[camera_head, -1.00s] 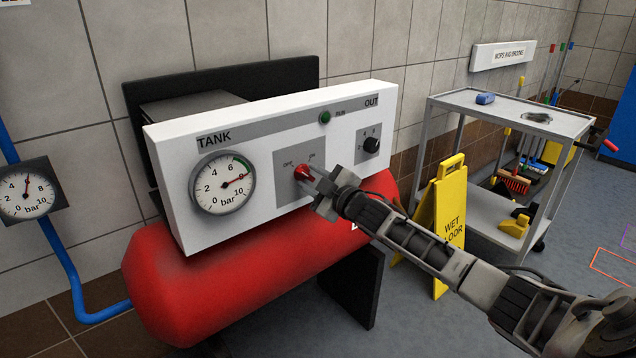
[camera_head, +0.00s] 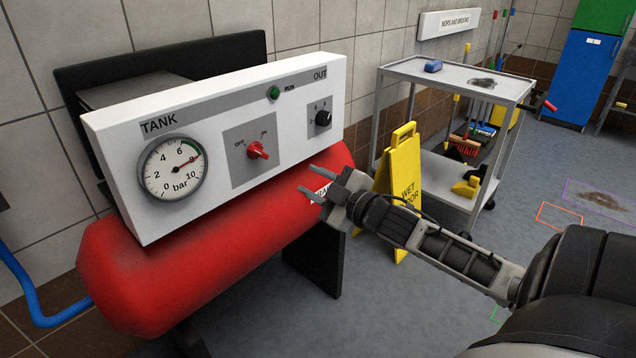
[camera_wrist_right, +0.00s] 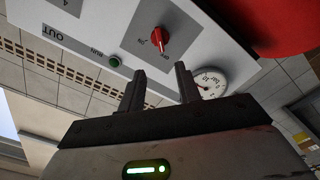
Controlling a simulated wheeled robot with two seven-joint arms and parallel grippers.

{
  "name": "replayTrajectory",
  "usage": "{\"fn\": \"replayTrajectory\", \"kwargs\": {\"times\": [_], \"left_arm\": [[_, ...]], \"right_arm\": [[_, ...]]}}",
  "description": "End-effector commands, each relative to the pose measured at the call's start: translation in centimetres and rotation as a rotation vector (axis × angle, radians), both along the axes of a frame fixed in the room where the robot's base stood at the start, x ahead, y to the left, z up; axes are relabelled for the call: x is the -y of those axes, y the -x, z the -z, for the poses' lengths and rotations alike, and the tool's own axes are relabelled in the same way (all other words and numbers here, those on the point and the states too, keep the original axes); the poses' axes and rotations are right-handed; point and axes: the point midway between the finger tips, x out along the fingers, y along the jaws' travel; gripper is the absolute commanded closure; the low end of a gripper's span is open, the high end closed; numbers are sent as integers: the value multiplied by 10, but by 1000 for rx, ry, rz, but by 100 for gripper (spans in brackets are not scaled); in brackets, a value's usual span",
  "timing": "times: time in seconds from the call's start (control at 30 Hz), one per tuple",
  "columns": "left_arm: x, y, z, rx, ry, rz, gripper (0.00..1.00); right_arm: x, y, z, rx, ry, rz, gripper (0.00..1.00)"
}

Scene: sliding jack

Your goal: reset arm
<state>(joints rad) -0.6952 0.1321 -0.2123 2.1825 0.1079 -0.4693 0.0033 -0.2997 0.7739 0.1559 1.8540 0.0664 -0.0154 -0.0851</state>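My right gripper (camera_head: 308,192) is open and empty in front of the red compressor tank (camera_head: 200,265), below and right of the red rotary switch (camera_head: 258,151). The TANK gauge (camera_head: 172,168) reads about 8 bar. My left gripper is in neither view.
A yellow wet-floor sign (camera_head: 400,175) stands behind my right arm. A grey cart (camera_head: 462,72) with a blue item on top stands at the back. A blue pipe (camera_head: 28,290) runs at lower left. Grey floor is open at right.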

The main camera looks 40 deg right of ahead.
Motion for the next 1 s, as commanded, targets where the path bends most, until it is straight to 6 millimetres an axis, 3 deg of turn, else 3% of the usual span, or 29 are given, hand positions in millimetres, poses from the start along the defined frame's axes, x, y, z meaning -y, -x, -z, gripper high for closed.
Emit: {"fn": "replayTrajectory", "kwargs": {"times": [0.73, 0.87, 1.0], "left_arm": [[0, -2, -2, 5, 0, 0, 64], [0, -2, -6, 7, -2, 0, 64], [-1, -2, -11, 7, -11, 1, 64]], "right_arm": [[-1, 8, 2, -5, -6, 1, 66], [-20, 20, 30, -72, -72, 4, 66], [-75, 56, 88, -235, -243, 15, 66]]}}
